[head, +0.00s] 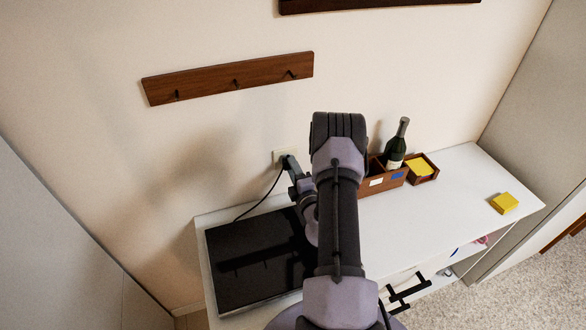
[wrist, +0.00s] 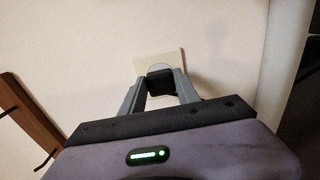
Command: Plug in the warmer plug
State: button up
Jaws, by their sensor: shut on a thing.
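The black warmer plug (wrist: 160,81) is between the fingertips of my gripper (wrist: 160,85), which is shut on it. The plug is right at the pale wall socket (wrist: 171,59), in front of its round face; how far it sits in the socket cannot be told. In the head view, the socket (head: 279,154) shows behind my gripper (head: 290,163), low on the wall. A black cord (head: 262,201) runs from the plug down to the black flat warmer (head: 240,266) on the left of the white counter. My arm hides part of the warmer.
A wooden box (head: 384,182) with a dark bottle (head: 397,147) stands right of my arm. A small tray (head: 422,168) with yellow contents and a yellow block (head: 504,203) are farther right. A hook rail (head: 230,78) is on the wall above. The counter's right half (head: 450,200) is mostly clear.

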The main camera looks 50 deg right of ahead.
jog(key=shift+w+d, duration=0.15)
jog(key=shift+w, duration=0.2)
dwell(0.6)
jog(key=o, duration=1.3)
jog(key=shift+o, duration=0.2)
